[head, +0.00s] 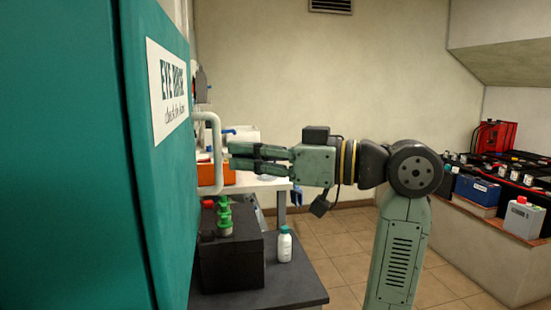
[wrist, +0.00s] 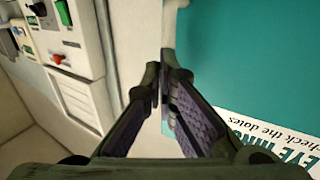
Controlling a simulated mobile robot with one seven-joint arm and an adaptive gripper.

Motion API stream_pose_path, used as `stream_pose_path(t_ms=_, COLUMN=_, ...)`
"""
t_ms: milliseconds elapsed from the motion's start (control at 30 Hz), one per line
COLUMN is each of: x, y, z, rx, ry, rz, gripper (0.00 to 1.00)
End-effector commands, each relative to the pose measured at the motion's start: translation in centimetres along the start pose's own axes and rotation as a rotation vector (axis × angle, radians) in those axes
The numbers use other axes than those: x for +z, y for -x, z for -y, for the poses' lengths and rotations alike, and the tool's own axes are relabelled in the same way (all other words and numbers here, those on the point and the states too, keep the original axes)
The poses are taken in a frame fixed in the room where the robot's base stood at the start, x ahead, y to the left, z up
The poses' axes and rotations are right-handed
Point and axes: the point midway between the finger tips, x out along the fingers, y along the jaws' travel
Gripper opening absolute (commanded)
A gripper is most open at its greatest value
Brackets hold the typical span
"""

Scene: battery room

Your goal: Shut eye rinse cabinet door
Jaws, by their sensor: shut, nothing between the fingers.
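The teal eye rinse cabinet door (head: 165,190) fills the left of the head view, with a white "EYE RINSE" label (head: 168,90). A dark edge line runs beside it; I cannot tell how far the door stands open. Its pale bar handle (head: 217,150) sticks out at the door's right edge. My gripper (head: 231,157) is shut and empty, its fingertips just right of the handle; contact is unclear. In the wrist view the shut fingertips (wrist: 163,82) are in front of the door's left edge, with the teal door panel (wrist: 250,50) to the right.
A black battery with green caps (head: 232,250) and a white bottle (head: 284,244) stand on a dark bench (head: 275,290) below my gripper. An orange case (head: 240,181) sits on a table behind. Batteries line a ledge at right. Tiled floor is open between.

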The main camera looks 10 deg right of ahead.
Motion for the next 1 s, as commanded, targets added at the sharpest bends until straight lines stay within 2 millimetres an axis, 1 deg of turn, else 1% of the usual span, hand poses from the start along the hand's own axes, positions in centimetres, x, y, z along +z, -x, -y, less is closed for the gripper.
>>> stream_pose_path(t_ms=100, x=0.0, y=-1.1, z=0.2, rx=-0.043, ry=0.001, rz=-0.001, gripper=0.0)
stream_pose_path(t_ms=300, x=-0.1, y=-1.9, z=0.4, rx=-0.079, ry=0.002, rz=-0.001, gripper=0.0)
stream_pose_path(t_ms=1000, x=-0.1, y=-2.4, z=0.3, rx=-0.087, ry=0.002, rz=0.0, gripper=0.0)
